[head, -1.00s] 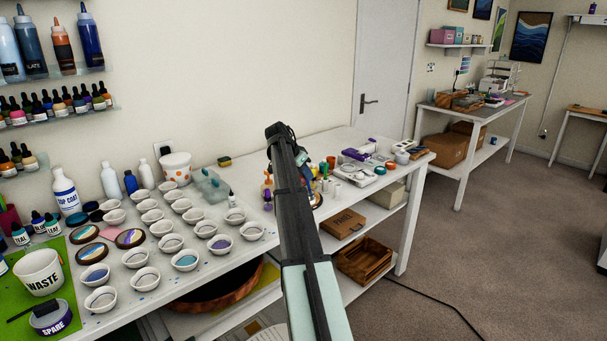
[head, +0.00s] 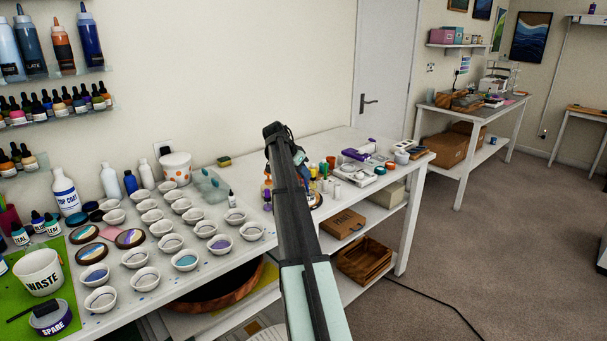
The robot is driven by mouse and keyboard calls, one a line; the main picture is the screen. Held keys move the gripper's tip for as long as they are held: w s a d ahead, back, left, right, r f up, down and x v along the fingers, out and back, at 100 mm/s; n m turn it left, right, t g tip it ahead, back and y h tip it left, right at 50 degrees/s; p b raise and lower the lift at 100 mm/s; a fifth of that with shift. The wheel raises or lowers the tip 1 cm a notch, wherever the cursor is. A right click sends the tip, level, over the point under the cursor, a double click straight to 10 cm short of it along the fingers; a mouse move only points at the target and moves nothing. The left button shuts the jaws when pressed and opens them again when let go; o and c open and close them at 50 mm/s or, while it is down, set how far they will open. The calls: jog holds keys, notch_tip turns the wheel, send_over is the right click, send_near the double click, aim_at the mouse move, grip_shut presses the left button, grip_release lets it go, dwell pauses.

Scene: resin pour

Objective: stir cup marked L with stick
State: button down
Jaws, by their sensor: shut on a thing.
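My arm reaches up over the middle of the long white table, and its black links cover part of the tabletop. My gripper is hidden behind these links, so I cannot see its fingers or anything in them. I cannot make out a stirring stick. Several small white cups stand in rows on the left half of the table, among them one with teal contents (head: 186,261) and one with purple contents (head: 220,244). No letter L is readable on any cup, so I cannot tell which one is marked L.
A white WASTE tub (head: 40,272) and a SPARE container (head: 51,318) stand at the front left on a green mat (head: 72,322). Bottles and an orange-dotted tub (head: 175,167) line the back. Small coloured items crowd the table right of my arm.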

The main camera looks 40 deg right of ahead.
notch_tip(320, 180, up, 6)
jog(key=a, duration=0.1)
jog(key=shift+w, duration=0.3)
dwell(0.4)
dwell(0.3)
jog(key=shift+r, duration=2.45)
